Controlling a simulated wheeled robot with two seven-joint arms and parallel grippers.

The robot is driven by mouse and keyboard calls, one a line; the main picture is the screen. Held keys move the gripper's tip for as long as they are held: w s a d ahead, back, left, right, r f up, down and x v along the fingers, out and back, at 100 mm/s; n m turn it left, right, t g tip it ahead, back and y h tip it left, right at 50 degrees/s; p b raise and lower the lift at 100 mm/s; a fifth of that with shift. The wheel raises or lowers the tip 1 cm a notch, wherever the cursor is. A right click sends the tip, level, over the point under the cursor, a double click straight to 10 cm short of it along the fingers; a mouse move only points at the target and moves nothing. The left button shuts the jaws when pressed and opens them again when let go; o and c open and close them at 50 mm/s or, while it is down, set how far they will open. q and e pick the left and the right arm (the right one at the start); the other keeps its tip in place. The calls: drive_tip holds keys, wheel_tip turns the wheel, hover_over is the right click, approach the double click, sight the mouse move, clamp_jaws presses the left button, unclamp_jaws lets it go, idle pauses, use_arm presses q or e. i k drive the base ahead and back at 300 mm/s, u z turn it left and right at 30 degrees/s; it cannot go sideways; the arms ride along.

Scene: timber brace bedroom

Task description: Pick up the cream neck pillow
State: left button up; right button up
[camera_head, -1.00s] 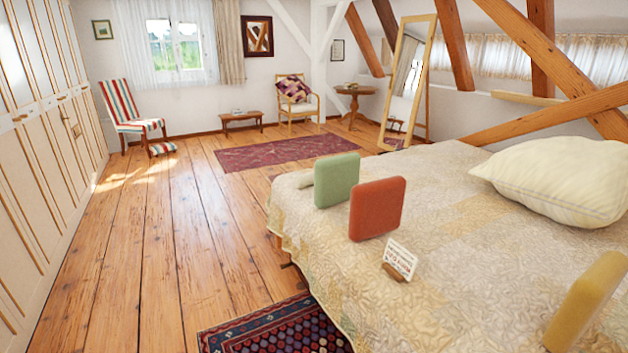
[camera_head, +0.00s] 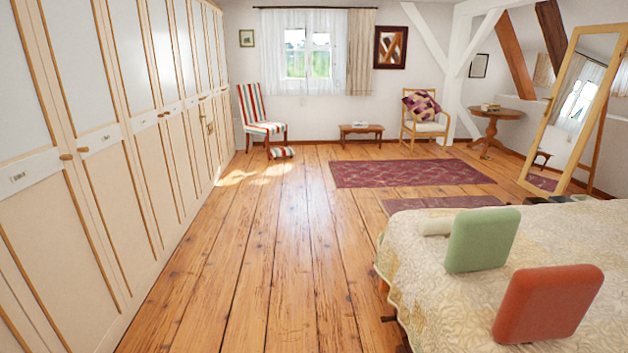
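A small cream, rounded object (camera_head: 434,228), which looks like the cream neck pillow, lies on the bed near its far left corner. The green cushion (camera_head: 482,239) stands just right of it and hides part of it. Neither of my grippers is in view.
The bed (camera_head: 430,290) fills the lower right, with an upright red cushion (camera_head: 548,304) on it. Wardrobes (camera_head: 95,170) line the left wall. The wooden floor (camera_head: 255,270) between them is clear. A mirror (camera_head: 575,110), striped chair (camera_head: 262,115) and rug (camera_head: 410,173) are farther back.

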sight(442, 225)
drive_tip(key=u, duration=0.5)
drive_tip(key=i, duration=4.05)
drive_tip(key=z, duration=1.6)
drive_tip(key=i, duration=1.05)
drive_tip(key=z, duration=1.25)
drive_tip(key=i, duration=0.2)
drive_tip(key=z, duration=0.05)
